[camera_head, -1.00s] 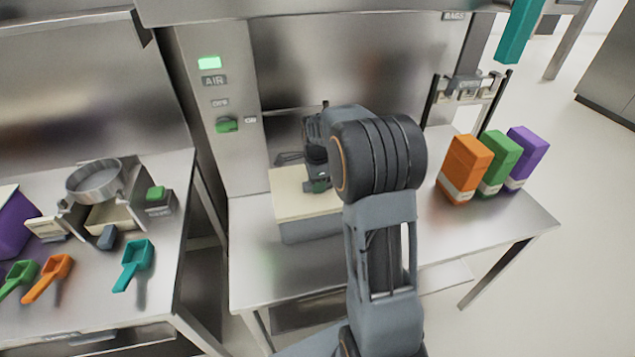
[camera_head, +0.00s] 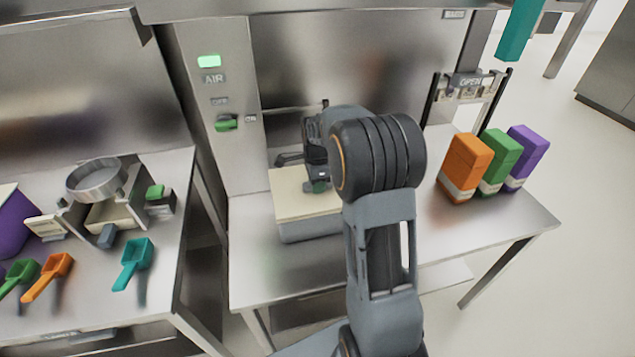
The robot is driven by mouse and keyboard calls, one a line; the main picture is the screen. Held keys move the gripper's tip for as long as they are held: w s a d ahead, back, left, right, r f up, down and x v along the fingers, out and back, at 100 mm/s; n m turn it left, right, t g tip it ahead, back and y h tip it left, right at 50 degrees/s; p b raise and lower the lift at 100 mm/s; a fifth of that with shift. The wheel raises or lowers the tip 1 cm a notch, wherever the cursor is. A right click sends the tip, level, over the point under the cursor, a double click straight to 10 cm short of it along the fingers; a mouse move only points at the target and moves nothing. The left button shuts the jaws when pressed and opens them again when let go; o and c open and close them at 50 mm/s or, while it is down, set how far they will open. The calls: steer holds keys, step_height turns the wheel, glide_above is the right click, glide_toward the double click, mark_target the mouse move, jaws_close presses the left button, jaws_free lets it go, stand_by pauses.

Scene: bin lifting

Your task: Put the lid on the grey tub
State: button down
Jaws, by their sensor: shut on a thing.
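The grey tub (camera_head: 308,230) stands on the steel table in the middle of the view. A flat cream lid (camera_head: 292,198) lies over its top, and the tub's grey wall shows below it. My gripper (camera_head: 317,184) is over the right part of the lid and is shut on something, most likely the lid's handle. My arm hides the grip point and the right side of the tub and lid, so I cannot tell whether the lid is fully seated there.
Orange (camera_head: 464,166), green (camera_head: 500,160) and purple (camera_head: 528,156) boxes stand on the table to the right. A green switch (camera_head: 227,124) is on the panel behind left. Scoops and a round sieve (camera_head: 95,180) are on the left bench. The table's front left is clear.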

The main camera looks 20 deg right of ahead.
steer(key=c, duration=0.8)
jaws_free()
steer(key=shift+o, duration=0.3)
steer(key=o, duration=0.5)
steer(key=shift+r, duration=0.2)
steer(key=shift+r+p, duration=2.7)
steer(key=shift+r, duration=0.65)
steer(key=shift+c, duration=0.2)
jaws_close()
